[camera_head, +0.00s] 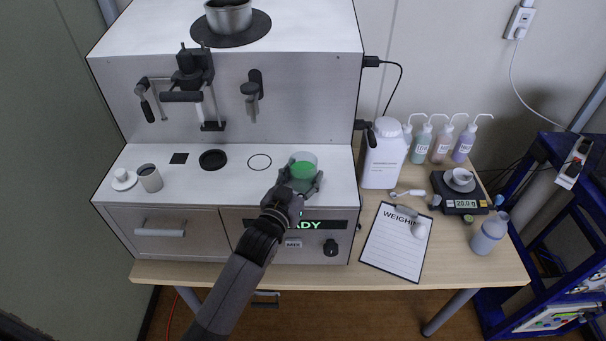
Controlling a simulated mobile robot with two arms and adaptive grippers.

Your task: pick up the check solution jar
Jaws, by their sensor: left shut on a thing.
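A clear jar with green contents, likely the check solution jar (304,166), stands on or just above the white deck of the analyser, right of the ring mark. My left gripper (301,184) reaches up to it from the front and is shut around its lower part. The fingers and wrist hide the jar's base, so I cannot tell if it touches the deck. My right gripper is not in view.
The analyser deck (230,190) has a black round port, a ring mark, and cups at its left. A white jug (384,155), wash bottles (442,142), a scale (461,194) with a cup, and a clipboard (396,243) stand on the table at right. Levers hang above the deck.

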